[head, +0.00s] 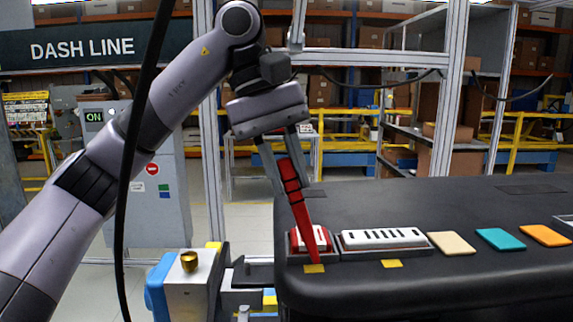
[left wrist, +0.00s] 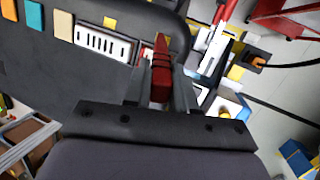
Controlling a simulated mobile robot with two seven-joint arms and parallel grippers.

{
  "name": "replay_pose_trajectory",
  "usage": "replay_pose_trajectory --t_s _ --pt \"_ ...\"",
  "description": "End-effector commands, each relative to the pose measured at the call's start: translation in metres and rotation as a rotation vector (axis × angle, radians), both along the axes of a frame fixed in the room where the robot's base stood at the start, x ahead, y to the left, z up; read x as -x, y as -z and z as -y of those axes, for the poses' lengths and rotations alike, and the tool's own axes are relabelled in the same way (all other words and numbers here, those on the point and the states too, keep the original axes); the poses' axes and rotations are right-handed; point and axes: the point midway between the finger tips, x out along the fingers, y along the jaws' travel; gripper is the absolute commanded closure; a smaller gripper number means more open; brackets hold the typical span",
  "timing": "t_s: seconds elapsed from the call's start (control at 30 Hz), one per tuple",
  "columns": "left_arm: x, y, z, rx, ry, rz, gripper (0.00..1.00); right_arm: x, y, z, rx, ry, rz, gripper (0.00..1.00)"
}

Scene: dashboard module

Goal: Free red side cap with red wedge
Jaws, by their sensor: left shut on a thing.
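The red wedge (head: 302,212) is a long tapered bar with black bands on its upper part. My left gripper (head: 297,188) is shut on that upper part and holds the wedge steeply, tip down. The red side cap (head: 327,241) sits around a white piece at the left end of the dashboard. The wedge's lower end crosses in front of the cap and reaches its front edge; I cannot tell whether it touches the cap. In the left wrist view the wedge (left wrist: 161,80) lies between my fingers and hides part of the cap. My right gripper is out of view.
A white slotted vent panel (head: 384,239) is right beside the cap. Beige (head: 451,244), teal (head: 500,239) and orange (head: 545,235) pads lie farther right on the black dashboard (head: 430,205). A blue and white fixture (head: 188,285) stands at lower left. A black cable hangs in front.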

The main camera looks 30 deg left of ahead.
Motion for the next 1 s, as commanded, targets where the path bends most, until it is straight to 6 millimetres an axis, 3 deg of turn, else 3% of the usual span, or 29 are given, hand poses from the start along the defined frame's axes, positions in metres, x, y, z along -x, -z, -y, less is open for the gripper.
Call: replay_pose_trajectory --t_s 1.0 --pt "-0.0008 0.0066 -0.0012 -0.003 -0.004 -0.001 1.0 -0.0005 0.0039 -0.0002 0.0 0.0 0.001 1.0"
